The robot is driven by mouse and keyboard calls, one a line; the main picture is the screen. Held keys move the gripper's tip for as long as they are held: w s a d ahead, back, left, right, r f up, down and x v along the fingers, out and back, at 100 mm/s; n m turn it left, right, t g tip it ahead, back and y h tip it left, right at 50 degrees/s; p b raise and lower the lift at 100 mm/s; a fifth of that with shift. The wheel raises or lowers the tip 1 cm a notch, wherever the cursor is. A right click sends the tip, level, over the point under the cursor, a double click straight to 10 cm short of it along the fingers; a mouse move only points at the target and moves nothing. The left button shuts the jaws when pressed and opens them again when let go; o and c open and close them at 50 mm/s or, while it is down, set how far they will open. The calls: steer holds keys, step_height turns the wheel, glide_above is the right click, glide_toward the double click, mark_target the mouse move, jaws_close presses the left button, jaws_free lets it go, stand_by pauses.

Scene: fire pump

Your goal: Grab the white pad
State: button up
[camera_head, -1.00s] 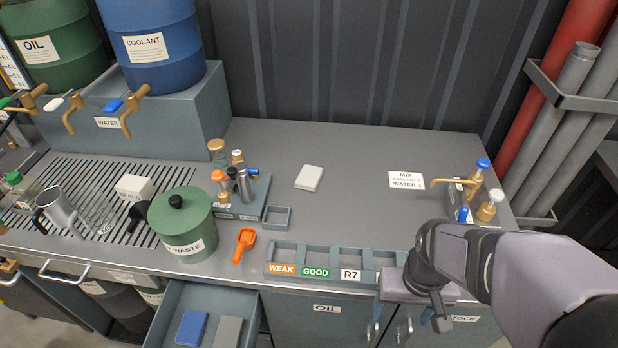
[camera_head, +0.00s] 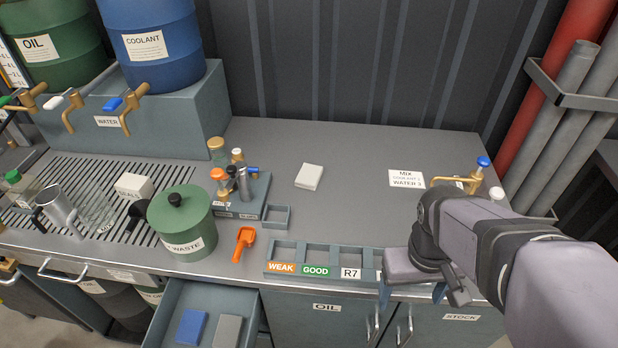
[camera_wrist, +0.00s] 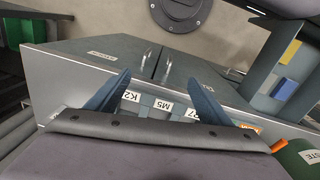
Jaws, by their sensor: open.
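The white pad (camera_head: 309,177) lies flat on the grey bench top, right of the bottle stand and clear of other things. It does not show in the wrist view. My gripper (camera_head: 412,292) is at the bench's front edge, over the right end of the labelled rack, well right of and nearer than the pad. In the wrist view my gripper (camera_wrist: 163,80) shows two blue fingers spread apart with nothing held between them.
The labelled rack (camera_head: 285,268) runs along the front edge. A green waste pot (camera_head: 182,223), an orange scoop (camera_head: 244,241) and a small square tray (camera_head: 276,216) stand to the left. A brass tap (camera_head: 462,181) is at right. The bench around the pad is clear.

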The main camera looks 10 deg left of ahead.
steer(key=w+n+h+b, duration=0.1)
steer(key=w+n, duration=0.2)
steer(key=w+f+n+t+h+b, duration=0.1)
steer(key=w+n, duration=0.2)
steer(key=w, duration=0.1)
steer(key=w+n+t+h+b, duration=0.1)
steer(key=w+n, duration=0.2)
steer(key=w, duration=0.1)
steer(key=shift+w+d+f+h, duration=0.25)
steer(key=shift+d+h, duration=0.05)
steer(key=shift+d, duration=0.05)
steer(key=w+a+n+t+b, duration=0.2)
steer(key=w+a+n+t, duration=0.2)
steer(key=w+a+n, duration=0.3)
steer(key=w+a+n+t+b, duration=0.3)
steer(key=w+a+n, duration=0.35)
steer(key=w, duration=0.35)
steer(key=w+a+n+t+y+b, duration=0.2)
steer(key=w+a+n+t, duration=0.25)
steer(key=a+n, duration=0.7)
steer(key=m, duration=0.2)
glide_toward(309, 173)
steer(key=shift+w+r+g, duration=0.15)
steer(key=shift+w+g, duration=0.1)
steer(key=shift+w, duration=0.45)
steer(key=shift+f, duration=0.45)
steer(key=shift+p+x, duration=1.3)
steer(key=shift+x, duration=2.4)
steer(key=shift+d+r, duration=0.1)
steer(key=shift+r, duration=0.1)
